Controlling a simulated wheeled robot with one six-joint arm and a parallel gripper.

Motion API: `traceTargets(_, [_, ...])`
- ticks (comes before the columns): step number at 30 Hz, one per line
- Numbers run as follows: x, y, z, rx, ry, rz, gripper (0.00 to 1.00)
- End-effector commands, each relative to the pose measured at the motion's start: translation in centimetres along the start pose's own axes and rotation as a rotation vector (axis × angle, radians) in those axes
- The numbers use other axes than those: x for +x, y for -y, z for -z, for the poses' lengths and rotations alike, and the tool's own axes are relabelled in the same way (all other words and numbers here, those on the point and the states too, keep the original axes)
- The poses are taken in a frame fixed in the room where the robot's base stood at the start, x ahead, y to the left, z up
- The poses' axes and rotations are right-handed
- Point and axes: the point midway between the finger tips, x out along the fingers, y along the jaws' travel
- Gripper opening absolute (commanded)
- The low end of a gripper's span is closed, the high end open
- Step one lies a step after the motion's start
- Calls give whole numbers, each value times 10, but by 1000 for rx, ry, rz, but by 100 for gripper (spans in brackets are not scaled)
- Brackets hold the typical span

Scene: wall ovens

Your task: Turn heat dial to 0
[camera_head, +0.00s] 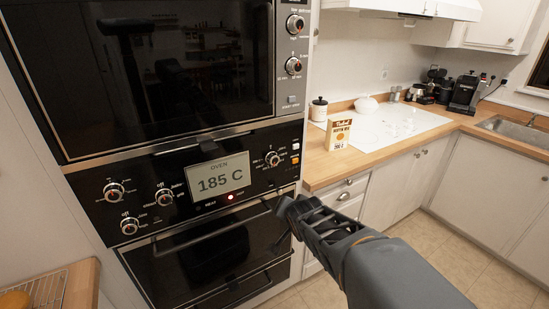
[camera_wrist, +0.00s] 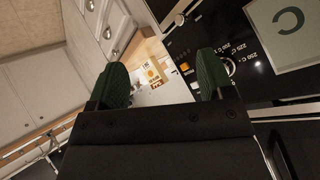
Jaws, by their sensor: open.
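The oven panel (camera_head: 90,186) is black, with a lit display (camera_head: 220,177) reading "OVEN 185 C". A dial (camera_head: 272,158) sits right of the display; in the wrist view this dial (camera_wrist: 229,68) is partly hidden by a finger, with temperature marks like 200 C and 225 C beside it. Three more dials, upper left (camera_head: 114,191), middle (camera_head: 164,196) and lower left (camera_head: 129,226), are left of the display. Which is the heat dial is too small to read. My gripper (camera_head: 287,209) is open and empty, below and right of the right-hand dial; its green fingers (camera_wrist: 162,72) are apart.
A red light (camera_head: 231,197) glows under the display. The oven door handle (camera_head: 210,228) runs below the panel, near my gripper. An upper oven (camera_head: 180,70) has its own knobs.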

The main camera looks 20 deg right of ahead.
Motion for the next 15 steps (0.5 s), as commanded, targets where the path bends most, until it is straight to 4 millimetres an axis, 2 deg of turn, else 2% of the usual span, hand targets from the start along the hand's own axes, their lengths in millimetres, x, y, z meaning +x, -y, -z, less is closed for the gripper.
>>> traceTargets(1, [9, 0, 18, 121, -61, 47, 74])
traceTargets(3, [19, 3, 38, 292, -126, 150, 74])
traceTargets(6, [28, 7, 59, 518, -159, 316, 74])
traceTargets(10, [30, 11, 75, 768, -116, 521, 74])
traceTargets(15, [27, 12, 83, 1001, 6, 714, 74])
